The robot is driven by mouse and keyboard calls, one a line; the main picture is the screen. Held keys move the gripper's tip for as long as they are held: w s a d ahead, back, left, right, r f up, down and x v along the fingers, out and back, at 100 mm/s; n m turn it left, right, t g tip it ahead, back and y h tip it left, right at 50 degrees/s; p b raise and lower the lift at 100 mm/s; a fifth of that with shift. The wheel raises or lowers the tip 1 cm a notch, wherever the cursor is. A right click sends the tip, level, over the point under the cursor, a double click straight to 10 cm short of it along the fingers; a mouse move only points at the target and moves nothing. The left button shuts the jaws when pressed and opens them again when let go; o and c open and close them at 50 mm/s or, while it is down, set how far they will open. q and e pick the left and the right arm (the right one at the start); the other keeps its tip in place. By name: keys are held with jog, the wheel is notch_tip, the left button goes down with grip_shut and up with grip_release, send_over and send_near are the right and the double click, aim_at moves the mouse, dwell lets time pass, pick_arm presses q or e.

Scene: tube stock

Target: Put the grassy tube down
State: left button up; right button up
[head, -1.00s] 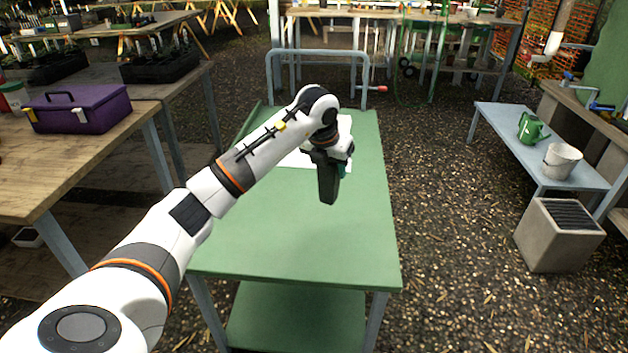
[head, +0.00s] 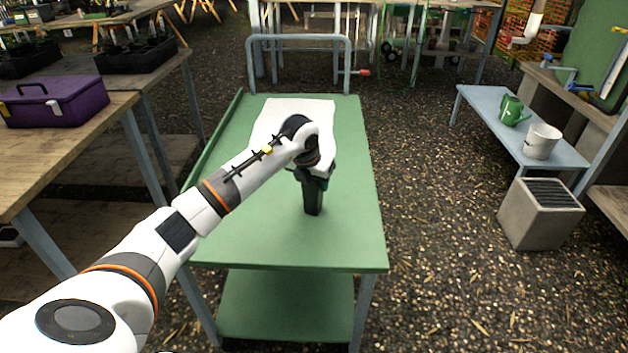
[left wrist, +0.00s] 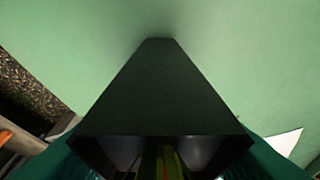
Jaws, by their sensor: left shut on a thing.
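The grassy tube (head: 313,197) is a dark, narrow, square-sided tube, held upright over the green table. In the left wrist view the tube (left wrist: 158,95) tapers away toward the green surface, and green and reddish-yellow strips show in its open near end. My left gripper (head: 312,176) is shut on its upper part; teal finger parts show at both sides in the left wrist view (left wrist: 160,155). The tube's lower end is at or just above the table (head: 345,235); I cannot tell whether it touches. My right gripper is not in view.
A white sheet (head: 290,108) lies on the far part of the green table, behind my gripper. The table's front and right side are clear. A purple toolbox (head: 55,103) stands on the left bench; a green watering can (head: 511,111) and pale bucket (head: 541,141) stand on the right bench.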

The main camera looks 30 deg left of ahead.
pick_arm(q)
jog(key=o, duration=1.1)
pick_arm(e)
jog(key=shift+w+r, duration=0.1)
pick_arm(q)
jog(key=shift+s+r, duration=0.1)
jog(key=shift+r, duration=0.35)
jog(key=p+v, duration=0.1)
jog(key=v, duration=1)
jog(key=shift+r, duration=0.15)
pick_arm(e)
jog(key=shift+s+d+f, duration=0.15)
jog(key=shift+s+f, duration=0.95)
